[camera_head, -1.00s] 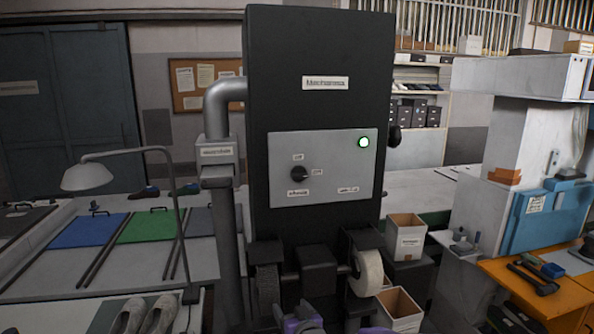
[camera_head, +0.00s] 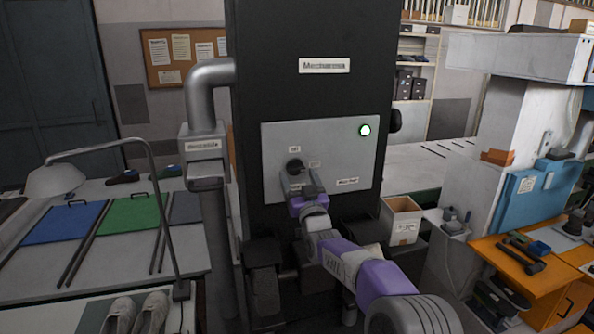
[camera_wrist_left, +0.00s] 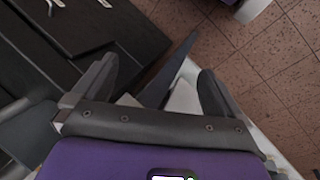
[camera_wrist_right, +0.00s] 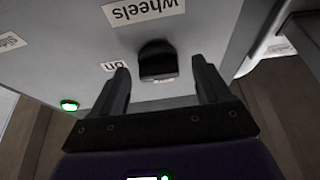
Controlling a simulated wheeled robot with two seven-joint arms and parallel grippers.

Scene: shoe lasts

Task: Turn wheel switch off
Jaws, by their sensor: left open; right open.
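The wheel switch is a black rotary knob (camera_head: 295,166) on the grey control panel (camera_head: 335,153) of the tall black machine. My right gripper (camera_head: 303,180) is just below the knob in the head view. The right wrist view shows the knob (camera_wrist_right: 157,62) ahead of and between the two open fingers (camera_wrist_right: 160,88), apart from them. An "on" label (camera_wrist_right: 112,66) and a "wheels" label (camera_wrist_right: 143,10) sit near it. Which way the knob points is unclear. My left gripper (camera_wrist_left: 157,88) is open and empty, over floor and dark surfaces, and outside the head view.
A round light (camera_head: 365,130) at the panel's upper right is lit, green in the right wrist view. A grey pipe (camera_head: 204,95) and a desk lamp (camera_head: 55,180) stand left of the machine. A cardboard box (camera_head: 402,220) is to its right.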

